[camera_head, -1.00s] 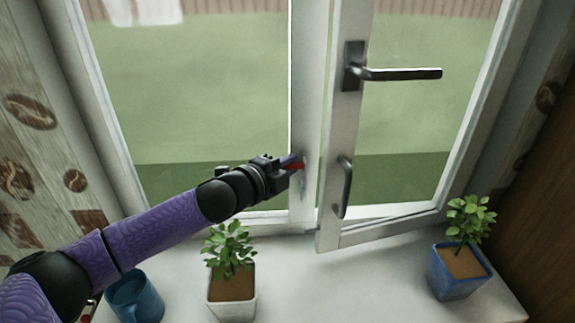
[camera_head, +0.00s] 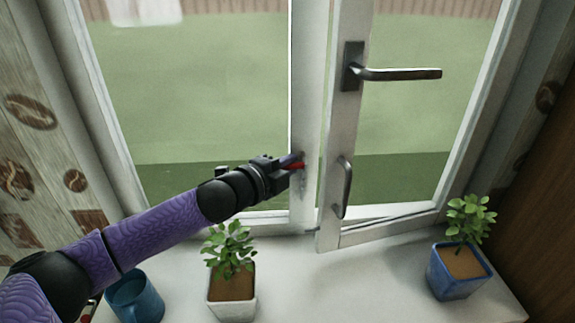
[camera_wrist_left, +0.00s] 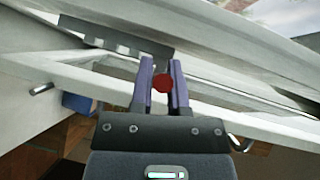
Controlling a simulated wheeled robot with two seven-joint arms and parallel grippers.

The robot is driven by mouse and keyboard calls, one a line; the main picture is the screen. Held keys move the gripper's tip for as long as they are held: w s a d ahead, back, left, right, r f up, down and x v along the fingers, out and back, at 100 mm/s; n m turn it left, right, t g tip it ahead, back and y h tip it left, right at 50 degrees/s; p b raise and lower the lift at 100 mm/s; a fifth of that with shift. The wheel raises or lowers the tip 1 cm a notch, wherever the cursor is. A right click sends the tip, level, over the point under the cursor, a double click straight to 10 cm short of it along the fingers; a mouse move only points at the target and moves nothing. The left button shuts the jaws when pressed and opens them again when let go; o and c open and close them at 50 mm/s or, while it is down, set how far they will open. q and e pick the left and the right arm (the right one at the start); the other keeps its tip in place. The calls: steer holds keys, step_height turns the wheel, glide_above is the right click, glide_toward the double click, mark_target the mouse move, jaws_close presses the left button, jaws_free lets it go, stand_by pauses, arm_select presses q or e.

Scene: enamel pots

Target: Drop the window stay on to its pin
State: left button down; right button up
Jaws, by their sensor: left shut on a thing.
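My left gripper (camera_head: 292,164) is at the white middle post of the window, left of the ajar sash (camera_head: 338,170). Its purple fingers are shut on a small red knob, and the knob (camera_wrist_left: 163,82) shows between the fingertips in the left wrist view. I take the knob to be part of the window stay. A grey notched bar (camera_wrist_left: 115,38), probably the stay, lies beyond the fingers in that view. Whether it joins the knob is hidden. I cannot clearly make out the pin or whether the stay touches it. My right gripper is not in view.
The sash has a dark lever handle (camera_head: 400,74) and a lower pull handle (camera_head: 343,188). On the sill stand a plant in a white pot (camera_head: 232,308), a blue mug (camera_head: 135,298) below my arm, and a plant in a blue pot (camera_head: 455,282). The middle sill is clear.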

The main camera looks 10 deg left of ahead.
arm_select(q)
steer(key=shift+f, duration=0.1)
steer(key=s+d+f+m+t+h+b, duration=0.1)
steer(key=s+f+m+t+h+b, duration=0.1)
steer(key=s+b, duration=0.4)
steer(key=f+m+t+b, duration=0.1)
steer(key=m+b, duration=0.1)
steer(key=shift+f+h+b, duration=0.3)
steer(key=shift+f+b, duration=0.05)
steer(key=shift+d, duration=0.1)
stand_by(0.5)
steer(key=c, duration=0.6)
jaws_free()
